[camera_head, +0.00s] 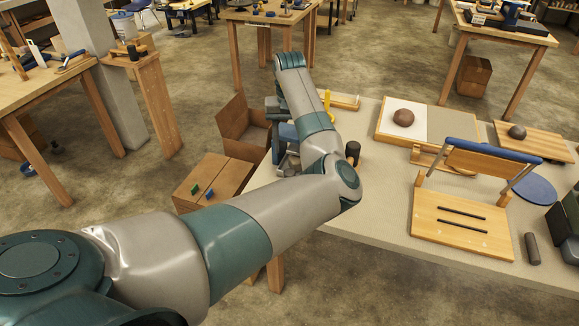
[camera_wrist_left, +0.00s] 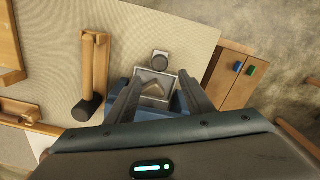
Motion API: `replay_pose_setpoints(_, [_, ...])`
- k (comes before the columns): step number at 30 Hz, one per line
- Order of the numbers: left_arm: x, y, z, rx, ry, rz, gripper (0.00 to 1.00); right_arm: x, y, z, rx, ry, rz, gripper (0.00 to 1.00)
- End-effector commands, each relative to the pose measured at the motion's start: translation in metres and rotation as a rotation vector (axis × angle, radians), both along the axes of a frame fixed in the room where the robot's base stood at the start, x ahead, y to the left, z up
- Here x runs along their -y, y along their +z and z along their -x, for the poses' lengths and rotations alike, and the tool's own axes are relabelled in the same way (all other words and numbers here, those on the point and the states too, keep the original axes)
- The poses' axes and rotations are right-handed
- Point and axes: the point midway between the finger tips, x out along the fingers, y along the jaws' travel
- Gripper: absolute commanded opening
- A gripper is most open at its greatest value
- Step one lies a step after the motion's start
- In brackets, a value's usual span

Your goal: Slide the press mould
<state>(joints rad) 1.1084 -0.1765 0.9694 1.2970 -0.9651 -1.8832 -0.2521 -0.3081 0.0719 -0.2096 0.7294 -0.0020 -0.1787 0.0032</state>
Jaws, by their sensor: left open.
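The left wrist view shows what looks like the press mould, a grey metal block (camera_wrist_left: 157,82) with an angled shape in its face and a small grey block with a round top at its far side. Blue parts flank it. My left gripper (camera_wrist_left: 160,77) is open, its two fingers on either side of the grey block; I cannot tell whether they touch it. In the head view my left arm reaches across to the table's left end and hides most of the mould and the fingers. My right gripper is not in view.
A wooden bar with a dark knob (camera_wrist_left: 86,107) lies beside the mould. Along the table (camera_head: 386,240) are a board with a brown ball (camera_head: 403,117), a wooden frame with a blue roller (camera_head: 494,150) and a dark cylinder (camera_head: 532,248). A cardboard box (camera_head: 243,132) stands off the left end.

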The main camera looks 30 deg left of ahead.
Motion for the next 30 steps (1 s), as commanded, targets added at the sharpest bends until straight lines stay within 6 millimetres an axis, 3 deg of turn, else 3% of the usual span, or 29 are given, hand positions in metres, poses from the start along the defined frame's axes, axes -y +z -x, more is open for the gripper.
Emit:
replay_pose_setpoints(15, [0.000, -0.085, 0.001, -0.001, 0.000, 0.002, 0.48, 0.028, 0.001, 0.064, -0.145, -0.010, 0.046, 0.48])
replay_pose_setpoints(21, [0.000, -0.098, 0.000, 0.001, 0.000, 0.000, 0.48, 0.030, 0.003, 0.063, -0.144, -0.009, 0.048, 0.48])
replay_pose_setpoints(30, [0.000, -0.101, 0.000, 0.001, 0.001, 0.000, 0.48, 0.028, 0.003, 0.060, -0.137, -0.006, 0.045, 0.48])
